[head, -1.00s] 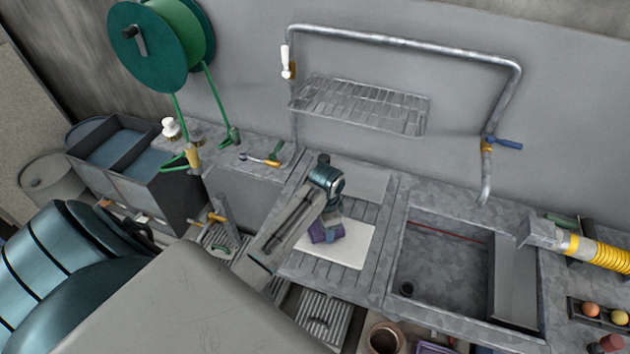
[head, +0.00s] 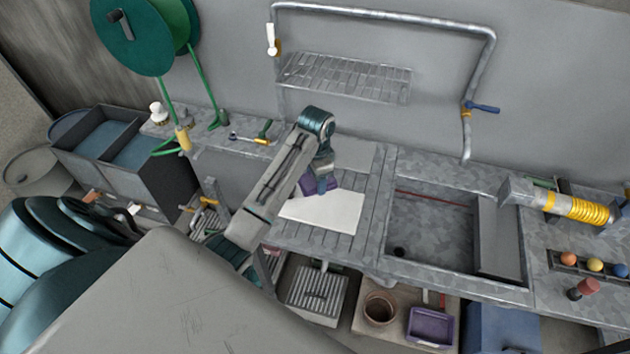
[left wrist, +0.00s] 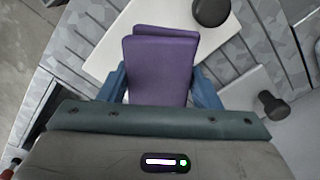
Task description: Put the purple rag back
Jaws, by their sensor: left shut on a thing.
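The purple rag (head: 317,187) is a folded cloth over the far left part of the white board (head: 335,213) on the grooved drainboard. My left gripper (head: 321,178) is shut on it. In the left wrist view the rag (left wrist: 160,68) is between the two blue fingers (left wrist: 160,90), with the white board (left wrist: 112,42) behind it. The rag's gap above the board is hard to judge. A purple tray (head: 432,326) sits on the low shelf under the sink. My right gripper is out of view.
The metal sink (head: 440,225) is right of the drainboard. A yellow hose fitting (head: 575,209), a rack of coloured balls (head: 595,266) and a red knob (head: 588,286) stand further right. A brown pot (head: 380,308) is left of the purple tray. A wire rack (head: 345,75) hangs on the wall.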

